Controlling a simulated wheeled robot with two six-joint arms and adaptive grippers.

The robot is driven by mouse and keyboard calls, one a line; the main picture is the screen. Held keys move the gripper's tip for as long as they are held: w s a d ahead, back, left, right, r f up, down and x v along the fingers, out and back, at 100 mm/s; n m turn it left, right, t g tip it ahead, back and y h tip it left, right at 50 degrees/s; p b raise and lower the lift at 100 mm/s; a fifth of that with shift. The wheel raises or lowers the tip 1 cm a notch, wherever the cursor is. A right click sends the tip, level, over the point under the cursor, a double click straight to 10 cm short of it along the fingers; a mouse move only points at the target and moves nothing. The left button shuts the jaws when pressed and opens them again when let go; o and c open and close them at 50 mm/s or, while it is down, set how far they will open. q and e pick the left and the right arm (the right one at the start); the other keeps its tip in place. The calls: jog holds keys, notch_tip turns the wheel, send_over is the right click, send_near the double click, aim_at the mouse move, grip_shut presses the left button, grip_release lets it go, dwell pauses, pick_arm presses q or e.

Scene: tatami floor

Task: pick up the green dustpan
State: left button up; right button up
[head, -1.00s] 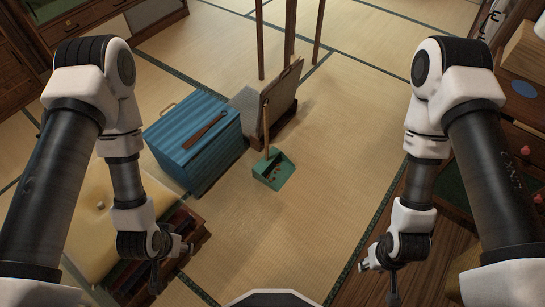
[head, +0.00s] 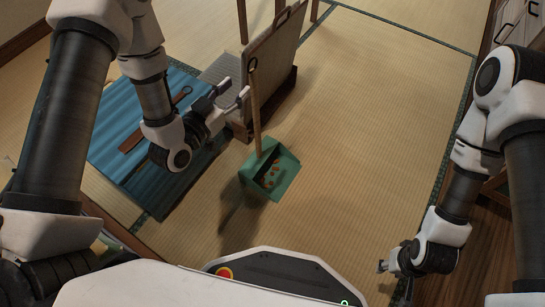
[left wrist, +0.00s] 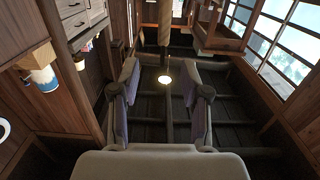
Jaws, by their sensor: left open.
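The green dustpan (head: 284,176) stands on the tatami, right of the blue chest, with small brown bits in its pan. Its long, thin wooden handle (head: 256,115) rises upright to a dark loop at the top. My left gripper (head: 235,91) is open, just left of the upper handle in the head view; I cannot tell whether it touches. In the left wrist view my left gripper (left wrist: 160,80) shows its two fingers apart with nothing clearly between them. My right gripper (head: 384,267) is low at the right, away from the dustpan; its jaw opening is unclear.
The blue chest (head: 112,115) lies beneath my left arm. A board (head: 274,55) on a dark wooden base stands just behind the handle. Open tatami (head: 375,125) lies right of the dustpan. Wooden furniture (head: 508,25) lines the right side.

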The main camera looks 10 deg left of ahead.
aim_at(251, 86)
pick_arm(q)
notch_tip(251, 86, down, 6)
jog(key=w+b, duration=0.1)
jog(key=b, duration=0.3)
jog(key=shift+t, duration=0.3)
jog(key=b+x, duration=0.1)
jog(key=x, duration=0.1)
jog(key=b+x, duration=0.1)
jog(key=x, duration=0.1)
jog(key=b+x, duration=0.2)
jog(key=x, duration=0.1)
jog(key=shift+r, duration=0.3)
jog(key=shift+w+r, duration=0.1)
jog(key=shift+w, duration=0.2)
pick_arm(e)
notch_tip(251, 86, down, 12)
jog(key=shift+w+r, duration=0.15)
jog(key=shift+r, duration=0.1)
pick_arm(q)
jog(key=shift+r, duration=0.1)
grip_shut()
